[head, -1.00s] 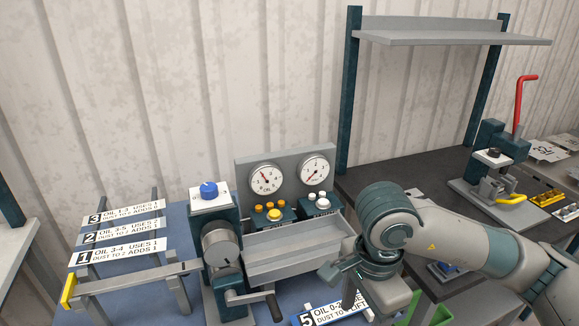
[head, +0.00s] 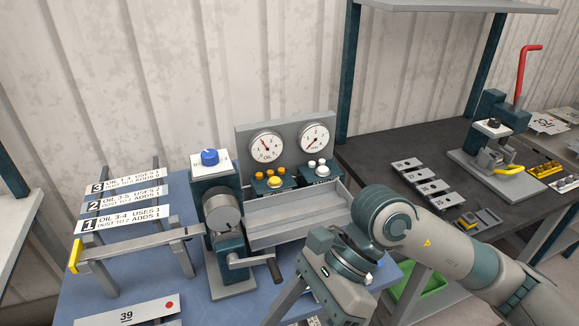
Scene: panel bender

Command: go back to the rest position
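My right arm comes in from the right, and my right gripper (head: 300,290) hangs over the front of the blue bench, in front of the grey tray (head: 297,212). Its two fingers point down and to the left, and the lower ends are cut off or hidden at the bottom edge, so whether it is open or shut is unclear. I see nothing held in it. My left gripper and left arm are out of the picture.
The panel bender (head: 223,220) with its crank stands left of my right gripper. Two gauges (head: 266,146) stand behind the tray. Numbered plates (head: 122,205) lie on a rack at left. A green bin (head: 418,288) sits below the dark table (head: 385,150). A red lever (head: 521,75) rises at right.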

